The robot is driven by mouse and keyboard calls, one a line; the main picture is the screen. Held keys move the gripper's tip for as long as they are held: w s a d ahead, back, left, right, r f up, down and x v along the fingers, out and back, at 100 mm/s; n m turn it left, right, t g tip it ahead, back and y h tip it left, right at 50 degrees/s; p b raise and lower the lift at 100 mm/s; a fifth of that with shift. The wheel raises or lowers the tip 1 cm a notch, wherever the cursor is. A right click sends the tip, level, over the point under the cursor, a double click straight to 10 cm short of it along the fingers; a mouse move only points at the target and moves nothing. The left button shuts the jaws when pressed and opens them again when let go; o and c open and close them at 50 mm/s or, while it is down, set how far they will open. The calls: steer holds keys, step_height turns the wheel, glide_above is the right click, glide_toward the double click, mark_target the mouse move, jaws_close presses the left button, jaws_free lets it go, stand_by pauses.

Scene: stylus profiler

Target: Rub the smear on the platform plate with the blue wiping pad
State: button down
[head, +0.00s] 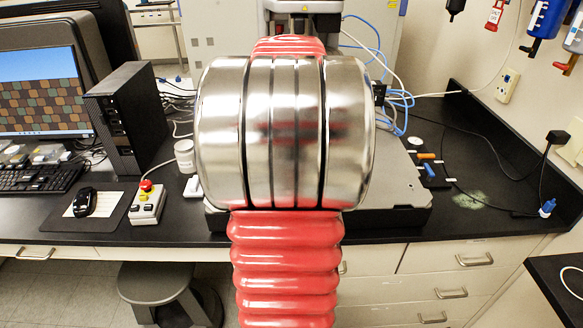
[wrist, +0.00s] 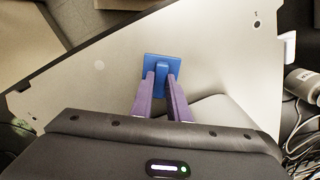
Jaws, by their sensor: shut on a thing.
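My gripper (wrist: 161,76) has purple fingers and is shut on the raised grip of the blue wiping pad (wrist: 152,60). The square pad lies over the pale grey platform plate (wrist: 215,50) in the wrist view; whether it touches the plate I cannot tell. A small faint pale spot (wrist: 114,63) shows on the plate left of the pad; I cannot tell whether it is the smear or a reflection. In the head view my arm hides the gripper, the pad and most of the plate; only the plate's right part (head: 400,180) shows.
A computer tower (head: 125,120), a box with a red button (head: 148,203) and a mouse (head: 84,202) stand left on the black bench. Right of the plate are a small tool holder (head: 430,165) and a pale greenish patch (head: 470,200) on the bench. Cables run behind.

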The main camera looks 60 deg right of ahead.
steer(key=shift+s, duration=0.15)
steer(key=shift+s+d+r, duration=0.1)
steer(key=shift+s+d, duration=0.3)
steer(key=shift+s, duration=0.25)
steer(key=shift+s+d, duration=0.35)
steer(key=shift+s, duration=0.3)
steer(key=shift+s+d, duration=0.2)
steer(key=shift+s, duration=0.1)
steer(key=shift+a, duration=0.1)
steer(key=shift+w+a, duration=0.4)
steer(key=shift+w, duration=0.45)
steer(key=shift+w+a, duration=0.4)
steer(key=shift+w, duration=0.45)
steer(key=shift+r, duration=3.05)
